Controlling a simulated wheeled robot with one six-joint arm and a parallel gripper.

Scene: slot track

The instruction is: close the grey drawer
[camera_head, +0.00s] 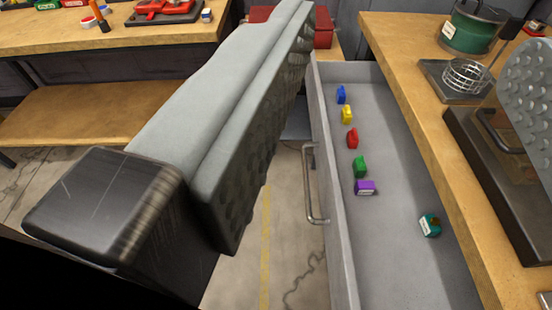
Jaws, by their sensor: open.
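The grey drawer (335,200) is open on the right of the view, pulled out from under a wooden bench top. Its metal bar handle (312,185) is on the outer face of its front wall, toward the left. Inside lie small blue, yellow, red, green and purple pieces in a row, and a teal piece further right. My gripper (415,55) is open and empty. Its large left finger with a studded pad stands left of the handle, apart from it in the picture. Its right finger shows at the right edge, over the bench top. The left finger hides part of the floor and background.
The right bench top (405,75) holds a green spool (472,28) and a soldering stand with a wire coil (465,76). A wooden bench (110,30) with red tools stands at the back left. A red box (322,30) is behind. Concrete floor is clear left of the handle.

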